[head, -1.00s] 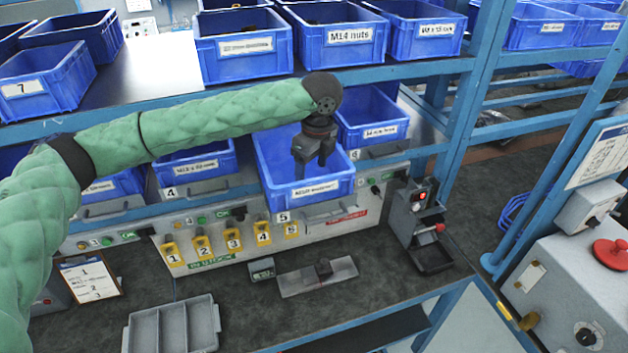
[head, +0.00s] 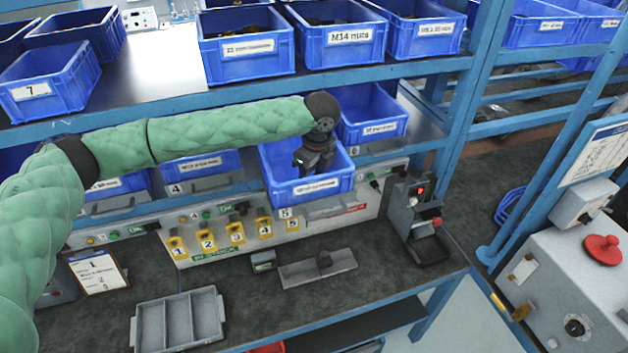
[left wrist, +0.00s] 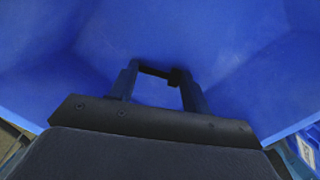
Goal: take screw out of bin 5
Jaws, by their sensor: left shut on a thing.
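In the head view the screw is hidden by the gripper and the bin. My right gripper is not in view.
The blue shelf beam (head: 400,72) and upper bins (head: 340,40) are behind and above the arm. A grey divided tray (head: 178,320), a metal plate (head: 315,270) and a grey device (head: 420,215) stand on the bench.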

